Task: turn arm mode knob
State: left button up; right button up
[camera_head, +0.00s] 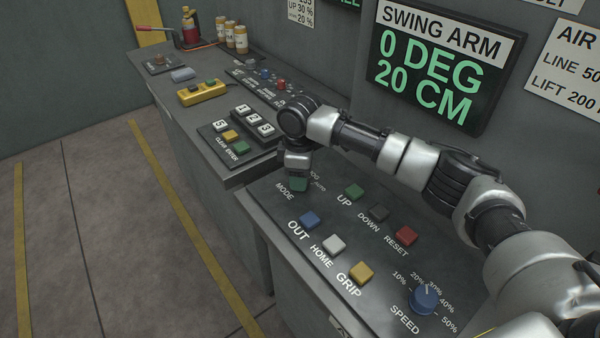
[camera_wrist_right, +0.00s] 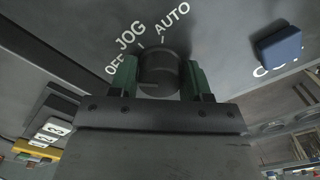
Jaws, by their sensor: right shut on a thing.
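The arm mode knob (camera_wrist_right: 158,68) is a dark round knob on the grey panel. In the right wrist view the labels OFF, JOG and AUTO arc around its far side. My right gripper (camera_wrist_right: 160,80) has its two green fingers on either side of the knob and is shut on it. I cannot tell which label the knob points to. In the head view my right gripper (camera_head: 298,183) is over the MODE label's corner of the near panel and hides the knob. My left gripper is in neither view.
Beside the knob are a green UP button (camera_head: 353,191), a dark DOWN button (camera_head: 378,212), a red RESET button (camera_head: 407,235), a blue OUT button (camera_head: 309,219), a white HOME button (camera_head: 334,243), a yellow GRIP button (camera_head: 361,273) and a blue SPEED knob (camera_head: 425,299). A SWING ARM display (camera_head: 440,65) reads 0 DEG, 20 CM.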

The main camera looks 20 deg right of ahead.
jog(key=m+p, duration=0.2)
jog(key=p, duration=0.1)
jog(key=m+p, duration=0.2)
jog(key=p, duration=0.1)
jog(key=m+p, duration=0.2)
jog(key=p, duration=0.2)
jog(key=shift+r, duration=0.25)
jog(key=shift+f+m+p, duration=0.2)
jog(key=shift+m+p, duration=1.2)
jog(key=o, duration=0.9)
notch_tip(320, 180, up, 11)
jog(key=shift+f+b, duration=0.1)
jog(key=shift+b, duration=0.75)
